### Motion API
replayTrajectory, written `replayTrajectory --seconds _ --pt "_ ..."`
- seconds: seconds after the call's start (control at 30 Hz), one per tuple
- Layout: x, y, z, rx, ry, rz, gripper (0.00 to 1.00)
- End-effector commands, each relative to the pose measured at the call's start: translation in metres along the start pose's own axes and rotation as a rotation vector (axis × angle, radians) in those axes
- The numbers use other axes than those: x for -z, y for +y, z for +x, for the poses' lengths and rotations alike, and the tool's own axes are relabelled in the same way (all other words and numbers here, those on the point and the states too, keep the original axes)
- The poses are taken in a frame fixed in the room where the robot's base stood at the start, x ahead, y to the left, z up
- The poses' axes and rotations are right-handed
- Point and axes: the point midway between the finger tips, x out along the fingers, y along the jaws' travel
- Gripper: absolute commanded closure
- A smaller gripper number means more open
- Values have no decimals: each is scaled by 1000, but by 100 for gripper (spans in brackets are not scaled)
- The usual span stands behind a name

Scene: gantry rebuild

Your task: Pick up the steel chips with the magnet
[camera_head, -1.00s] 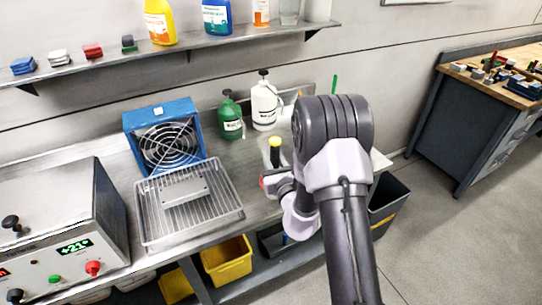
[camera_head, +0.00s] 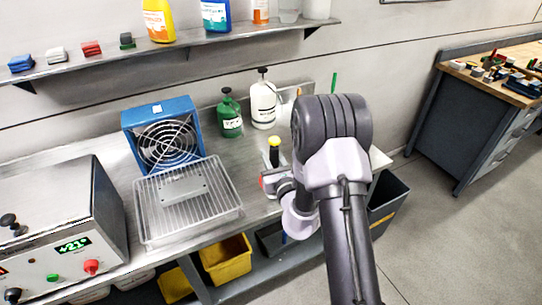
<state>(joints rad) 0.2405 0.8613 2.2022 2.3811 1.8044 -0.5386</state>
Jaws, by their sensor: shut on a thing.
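A dark upright tool with a yellow top (camera_head: 274,151), which looks like the magnet, shows at the right part of the steel bench. My gripper (camera_head: 272,167) is at its lower part and appears shut on it; my wrist and arm hide most of the fingers. The lower end of the tool is hidden, so I cannot tell whether it touches the bench. I cannot make out any steel chips.
A wire tray (camera_head: 187,203) with a grey plate lies left of my gripper, before a blue fan (camera_head: 163,136). A green bottle (camera_head: 230,114) and a white bottle (camera_head: 263,103) stand behind. A grey control box (camera_head: 62,228) fills the left end.

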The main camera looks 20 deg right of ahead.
Motion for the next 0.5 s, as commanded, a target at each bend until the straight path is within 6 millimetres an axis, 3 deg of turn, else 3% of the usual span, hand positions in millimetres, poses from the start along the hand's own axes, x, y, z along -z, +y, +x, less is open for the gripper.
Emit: replayTrajectory --seconds 0.13,0.5 --pt "-13 0 0 0 -1 0 100" --pt "-14 1 7 -1 -1 0 100"
